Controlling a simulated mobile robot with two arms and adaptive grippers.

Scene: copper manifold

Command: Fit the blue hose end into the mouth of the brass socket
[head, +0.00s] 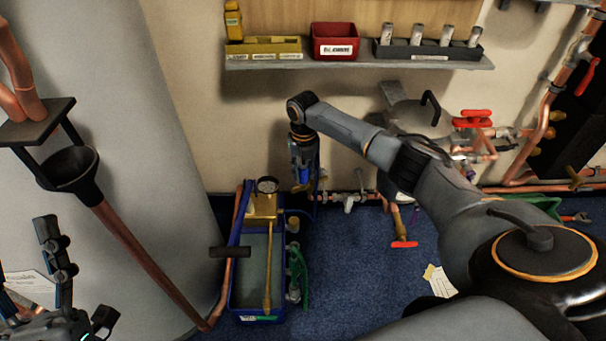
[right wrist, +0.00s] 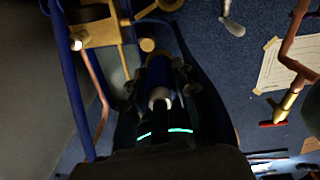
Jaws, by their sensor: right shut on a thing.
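My right gripper (head: 303,178) points down beside the blue test pump, in front of the wall pipes. It is shut on the blue hose end (right wrist: 157,72), which lies between its fingers in the right wrist view. Blue also shows at the fingers in the head view. A round brass piece (right wrist: 147,44) appears just beyond the hose end, with a dark gap between them; I cannot tell if it is the brass socket. The socket's mouth is not clearly seen. My left gripper (head: 72,275) is open and empty at the lower left.
The blue pump tank (head: 234,285) with its brass pump and gauge (head: 267,185) stands on blue carpet. Copper pipes and red-handled valves (head: 473,119) line the wall at right. A shelf (head: 350,62) with bins hangs above. A black funnel (head: 70,170) stands at left.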

